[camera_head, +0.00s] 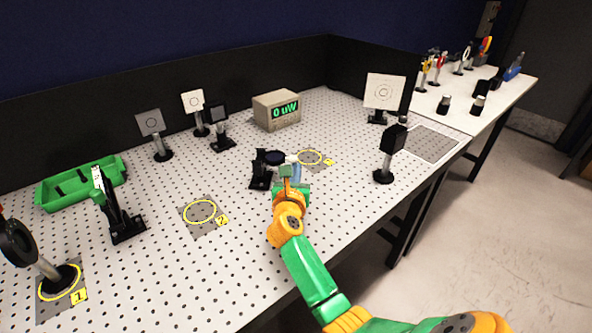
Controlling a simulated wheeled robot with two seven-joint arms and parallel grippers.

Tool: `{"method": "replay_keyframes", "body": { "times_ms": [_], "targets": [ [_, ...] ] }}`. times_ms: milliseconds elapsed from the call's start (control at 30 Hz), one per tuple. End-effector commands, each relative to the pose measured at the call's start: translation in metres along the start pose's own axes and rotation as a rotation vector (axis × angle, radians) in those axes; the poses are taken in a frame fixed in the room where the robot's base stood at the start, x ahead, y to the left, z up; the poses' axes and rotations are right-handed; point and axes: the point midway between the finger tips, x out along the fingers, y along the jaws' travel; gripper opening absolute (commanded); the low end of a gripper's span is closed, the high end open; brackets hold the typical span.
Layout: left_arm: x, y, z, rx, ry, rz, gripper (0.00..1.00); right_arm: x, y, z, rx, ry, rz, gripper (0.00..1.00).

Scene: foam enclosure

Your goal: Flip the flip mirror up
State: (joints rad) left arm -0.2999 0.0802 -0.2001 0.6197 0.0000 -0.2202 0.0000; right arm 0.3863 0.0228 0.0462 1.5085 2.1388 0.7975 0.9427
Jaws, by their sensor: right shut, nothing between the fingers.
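The flip mirror (260,168) is a small black mount near the middle of the perforated table. Its dark round head (274,157) looks laid over to the right, roughly flat, rather than upright. My right gripper (291,162) is at the right side of this head, with its fingers shut and nothing held. It is very close to the head; I cannot tell whether they touch. The gripper and wrist cover part of the mount's right side. My left gripper is not in view.
A power meter (277,110) reading "0 uW" stands behind. A black post-mounted block (391,150) stands to the right, and a white target screen (384,91) behind it. A yellow-ringed spot (200,212) lies empty to the left. A green tray (82,183) sits far left.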

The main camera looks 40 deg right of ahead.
Motion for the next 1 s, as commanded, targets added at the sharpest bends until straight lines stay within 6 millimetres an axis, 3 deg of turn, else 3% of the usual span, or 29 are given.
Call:
{"method": "replay_keyframes", "body": {
  "times_ms": [1000],
  "targets": [
    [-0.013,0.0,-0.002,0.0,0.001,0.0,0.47,0.005,0.001,0.012,-0.107,0.0,-0.014,0.0]
  ]
}}
